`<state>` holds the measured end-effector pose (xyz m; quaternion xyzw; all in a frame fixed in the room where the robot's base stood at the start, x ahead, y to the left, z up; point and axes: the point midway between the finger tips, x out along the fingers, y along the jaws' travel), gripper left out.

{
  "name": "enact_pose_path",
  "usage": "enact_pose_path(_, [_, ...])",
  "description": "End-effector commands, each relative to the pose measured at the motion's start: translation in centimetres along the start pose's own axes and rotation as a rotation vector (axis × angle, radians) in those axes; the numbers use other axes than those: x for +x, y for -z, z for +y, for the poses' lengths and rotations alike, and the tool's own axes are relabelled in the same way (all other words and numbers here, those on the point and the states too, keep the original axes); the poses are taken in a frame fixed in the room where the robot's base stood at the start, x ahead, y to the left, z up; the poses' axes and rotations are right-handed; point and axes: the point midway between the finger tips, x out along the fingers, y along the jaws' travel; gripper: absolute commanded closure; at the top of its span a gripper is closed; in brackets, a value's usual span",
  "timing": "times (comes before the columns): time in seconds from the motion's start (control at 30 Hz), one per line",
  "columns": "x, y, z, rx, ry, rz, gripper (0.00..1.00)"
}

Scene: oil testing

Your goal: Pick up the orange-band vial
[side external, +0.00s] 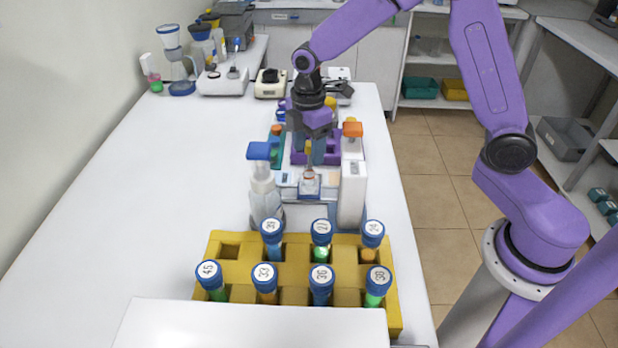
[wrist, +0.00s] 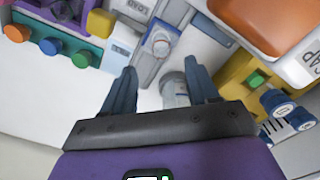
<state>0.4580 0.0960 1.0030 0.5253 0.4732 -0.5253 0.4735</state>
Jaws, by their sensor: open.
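A small vial with an orange-red band (side external: 309,174) stands in the white and blue device in the middle of the bench. In the wrist view, its round top (wrist: 161,43) shows in the device, ahead of my fingertips. My gripper (side external: 312,158) is open, pointing down above the device and close over the vial in the side view. In the wrist view, both fingers of my gripper (wrist: 162,80) are spread and empty. A pale translucent cylinder (wrist: 174,90) appears between them, lower down; I cannot tell what it is.
A yellow rack (side external: 225,250) with several blue-capped vials stands in front. A spray bottle (side external: 265,195) and an orange-capped white bottle (side external: 351,190) flank the device. A purple rack (side external: 328,148) is behind. The bench's left side is clear.

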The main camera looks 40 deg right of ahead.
Motion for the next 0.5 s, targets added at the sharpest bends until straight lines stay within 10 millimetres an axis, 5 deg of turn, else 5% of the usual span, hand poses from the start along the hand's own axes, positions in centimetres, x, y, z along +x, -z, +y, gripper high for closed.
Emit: enact_pose_path(0.5, [5.3,-0.1,-0.3,0.000,0.004,-0.002,0.41])
